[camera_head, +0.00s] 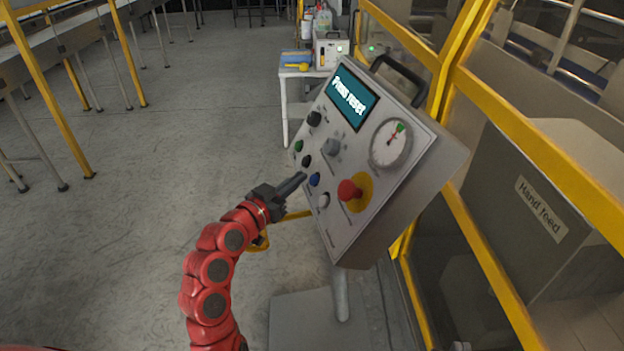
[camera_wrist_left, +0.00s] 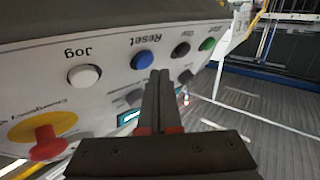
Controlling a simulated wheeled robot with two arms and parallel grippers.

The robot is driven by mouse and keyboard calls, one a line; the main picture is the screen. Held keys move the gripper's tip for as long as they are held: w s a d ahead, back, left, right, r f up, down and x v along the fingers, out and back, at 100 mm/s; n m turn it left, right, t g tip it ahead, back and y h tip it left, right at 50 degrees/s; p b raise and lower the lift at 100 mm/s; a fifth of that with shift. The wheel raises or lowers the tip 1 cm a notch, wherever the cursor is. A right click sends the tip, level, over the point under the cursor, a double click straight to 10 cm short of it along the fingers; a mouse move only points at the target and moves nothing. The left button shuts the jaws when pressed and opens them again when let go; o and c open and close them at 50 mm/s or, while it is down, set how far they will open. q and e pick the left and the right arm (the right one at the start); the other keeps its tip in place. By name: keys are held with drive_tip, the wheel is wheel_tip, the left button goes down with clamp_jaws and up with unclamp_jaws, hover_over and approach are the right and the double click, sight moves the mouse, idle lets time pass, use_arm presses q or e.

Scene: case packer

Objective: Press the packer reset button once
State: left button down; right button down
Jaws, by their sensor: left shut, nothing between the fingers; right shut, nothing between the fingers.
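The control panel (camera_head: 362,225) is a tilted grey box on a post, and its screen (camera_head: 350,95) reads "Press reset". The blue button (camera_head: 315,179) sits on the panel's lower part. In the left wrist view the blue button (camera_wrist_left: 142,59) is by the label "Reset" and looks unpressed. My left gripper (camera_head: 300,178) is shut and empty, its tips pointing at the panel just left of the blue button. In the left wrist view the tips (camera_wrist_left: 160,76) appear just right of and below it; I cannot tell whether they touch the panel. My right gripper is not in view.
The white Jog button (camera_wrist_left: 84,75), a black button (camera_wrist_left: 181,48) and the green Start button (camera_wrist_left: 207,44) are close by. A red emergency knob (camera_head: 349,190) stands out on a yellow plate. A yellow-framed machine (camera_head: 500,230) is to the right; open floor lies left.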

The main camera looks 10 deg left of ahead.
idle(0.9)
use_arm(q)
drive_tip(key=shift+w+d+f+b, duration=0.2)
drive_tip(key=shift+d+b, duration=0.15)
drive_tip(key=shift+b, duration=0.2)
drive_tip(key=shift+w+d+f+b, duration=0.1)
drive_tip(key=shift+d+f+b, duration=0.15)
drive_tip(key=shift+d+b, duration=0.1)
idle(0.4)
drive_tip(key=shift+a+r, duration=0.1)
drive_tip(key=shift+a, duration=0.1)
drive_tip(key=shift+s+a+r+b, duration=0.3)
drive_tip(key=shift+a+r+b, duration=0.05)
drive_tip(key=shift+a+b, duration=0.1)
idle(0.4)
drive_tip(key=a, duration=0.1)
drive_tip(key=s+a+r+b, duration=0.1)
drive_tip(key=s+a+r, duration=0.1)
drive_tip(key=shift+a+r+b, duration=0.25)
drive_tip(key=shift+a+b, duration=0.05)
drive_tip(key=shift+a, duration=0.1)
